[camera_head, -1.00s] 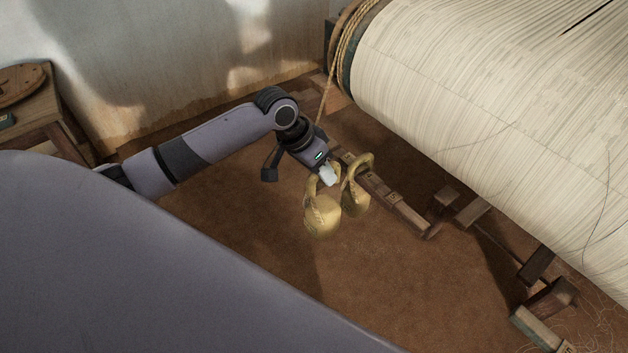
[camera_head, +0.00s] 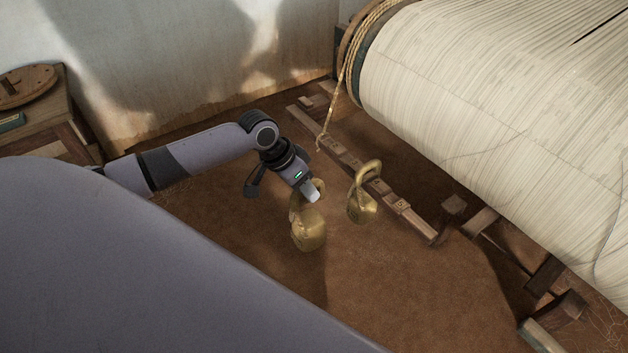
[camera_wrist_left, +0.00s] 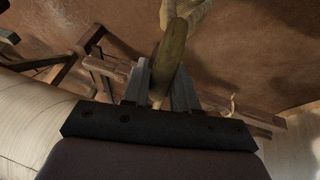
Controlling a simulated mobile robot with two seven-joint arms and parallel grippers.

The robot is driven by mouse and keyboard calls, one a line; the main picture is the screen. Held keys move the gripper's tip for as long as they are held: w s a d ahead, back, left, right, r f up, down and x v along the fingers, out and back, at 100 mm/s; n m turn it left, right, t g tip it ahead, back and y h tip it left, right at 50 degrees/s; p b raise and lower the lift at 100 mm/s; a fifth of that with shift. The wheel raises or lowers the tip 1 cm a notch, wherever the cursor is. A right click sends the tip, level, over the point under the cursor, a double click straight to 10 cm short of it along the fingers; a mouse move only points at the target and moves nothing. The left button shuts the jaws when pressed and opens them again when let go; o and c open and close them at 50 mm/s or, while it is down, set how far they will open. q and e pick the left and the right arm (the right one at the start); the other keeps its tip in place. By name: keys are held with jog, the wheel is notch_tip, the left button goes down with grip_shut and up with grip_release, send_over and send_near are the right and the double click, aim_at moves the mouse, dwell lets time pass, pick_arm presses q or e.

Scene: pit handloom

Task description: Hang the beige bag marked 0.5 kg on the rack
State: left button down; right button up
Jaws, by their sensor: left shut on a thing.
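My left gripper (camera_head: 312,194) is shut on the handle of a beige-gold bag (camera_head: 309,232), which hangs below it. In the left wrist view, the fingers (camera_wrist_left: 160,86) close around the looped handle (camera_wrist_left: 172,50), and the bag's body is partly cut off at the top. A second similar bag (camera_head: 362,207) is to the right, apart from the held one, with its looped handle by the wooden rack (camera_head: 402,207). Whether it hangs on the rack or stands in front of it, I cannot tell. No weight mark is readable on either bag. My right gripper is out of view.
The large roll of pale threads (camera_head: 480,110) fills the upper right. A rope (camera_head: 345,75) hangs from its left end to the rack. Wooden loom parts (camera_head: 555,310) stand lower right. A small wooden table (camera_head: 45,115) is far left. Brown floor (camera_head: 390,280) is clear in front.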

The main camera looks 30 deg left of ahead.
aim_at(290, 194)
pick_arm(q)
jog(key=shift+s+a+r+p, duration=0.25)
jog(key=shift+s+p, duration=0.3)
jog(key=shift+s+a+r+p, duration=0.2)
jog(key=shift+s+r+p, duration=0.05)
jog(key=shift+s+p, duration=0.3)
jog(key=shift+s+a+r+p, duration=0.1)
jog(key=shift+s+a+p, duration=0.25)
jog(key=shift+s+p, duration=0.55)
jog(key=shift+s+a+p, duration=0.25)
jog(key=shift+s+p, duration=0.2)
jog(key=shift+s, duration=0.1)
jog(key=shift+d, duration=0.1)
